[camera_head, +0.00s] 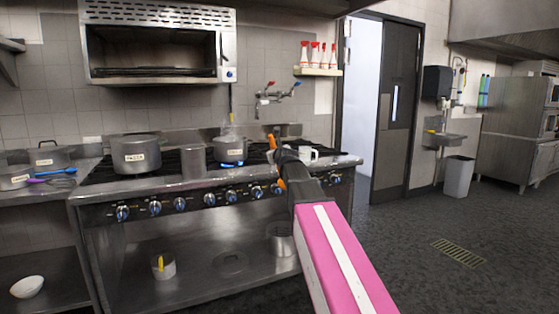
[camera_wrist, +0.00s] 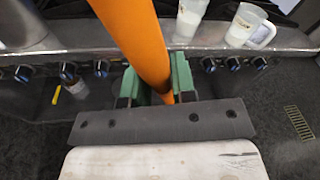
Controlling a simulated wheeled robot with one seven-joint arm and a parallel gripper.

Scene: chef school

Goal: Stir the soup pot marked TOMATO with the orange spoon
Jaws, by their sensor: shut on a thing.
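My gripper (camera_head: 279,163) is shut on the orange spoon (camera_head: 271,141), in front of the right part of the stove. In the wrist view the spoon's thick orange handle (camera_wrist: 140,40) runs between my green finger pads (camera_wrist: 158,82); its bowl end is out of that view. In the camera_head view the spoon is mostly hidden by my gripper. A small steel pot (camera_head: 230,151) steams over a blue flame, left of my gripper and apart from it. A larger labelled pot (camera_head: 136,155) stands at the stove's left. I cannot read either label surely.
A plain steel container (camera_head: 194,163) stands between the pots. A white mug (camera_head: 306,154) is near the right stove edge, close to my gripper. More pots (camera_head: 48,155) and a blue whisk (camera_head: 60,171) lie on the left counter. A wall tap (camera_head: 276,94) hangs above.

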